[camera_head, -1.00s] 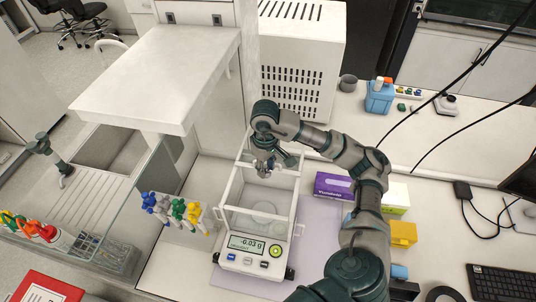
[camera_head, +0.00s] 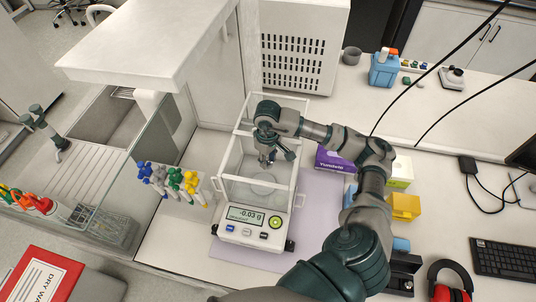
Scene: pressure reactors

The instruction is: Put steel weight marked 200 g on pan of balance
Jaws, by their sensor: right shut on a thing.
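The balance (camera_head: 245,228) stands on a pale lilac mat, with a clear draft shield and a display reading -0.03 g. Its round pan (camera_head: 262,186) shows through the glass inside the shield. My right gripper (camera_head: 267,163) points down at the top of the shield, above and slightly behind the pan. It is shut on a small steel piece, probably the weight, which is mostly hidden by the fingers; its marking cannot be read. My left gripper is not in view.
A rack of coloured pipettes (camera_head: 173,183) stands left of the balance. A purple box (camera_head: 331,160) and a yellow bin (camera_head: 404,207) lie to the right, near my right arm. A white shelf (camera_head: 150,45) overhangs at the left. The shield's frame surrounds the pan.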

